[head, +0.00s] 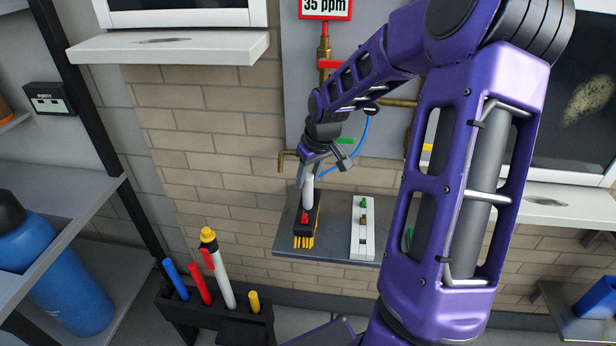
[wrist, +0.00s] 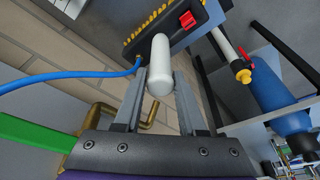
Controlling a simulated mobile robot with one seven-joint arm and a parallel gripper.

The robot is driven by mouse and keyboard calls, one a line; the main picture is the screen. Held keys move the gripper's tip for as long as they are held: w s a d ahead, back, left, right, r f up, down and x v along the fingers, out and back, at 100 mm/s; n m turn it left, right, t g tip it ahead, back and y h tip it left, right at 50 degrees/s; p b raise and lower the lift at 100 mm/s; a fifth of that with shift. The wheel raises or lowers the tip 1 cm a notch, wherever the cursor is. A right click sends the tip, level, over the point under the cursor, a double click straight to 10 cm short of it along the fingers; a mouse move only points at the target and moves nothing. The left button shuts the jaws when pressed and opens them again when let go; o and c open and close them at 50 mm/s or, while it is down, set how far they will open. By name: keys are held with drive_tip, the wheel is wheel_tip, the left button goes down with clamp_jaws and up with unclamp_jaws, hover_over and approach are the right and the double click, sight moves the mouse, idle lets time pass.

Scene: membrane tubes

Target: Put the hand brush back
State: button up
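The hand brush (head: 307,222) has a black body, yellow bristles, a red part and a white handle. It is over the grey shelf (head: 340,212) at its left end; I cannot tell whether it touches the shelf. My gripper (head: 311,172) is above it, with the handle between its fingers. In the wrist view, my gripper (wrist: 162,78) has a finger on each side of the white handle, with no clear gap. The brush body (wrist: 190,28) shows beyond the fingertips, cut off by the top edge. The handle's rounded end faces the camera.
A white block (head: 363,226) with coloured parts stands right of the brush. A blue hose (head: 361,140) and brass pipes (head: 288,158) are near my gripper. A black rack (head: 215,312) with upright coloured tools stands lower left. A blue bottle (head: 62,280) is at the far left.

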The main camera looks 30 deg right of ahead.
drive_tip(key=o, duration=0.4)
drive_tip(key=shift+p+v, duration=0.5)
drive_tip(key=shift+v, duration=5.55)
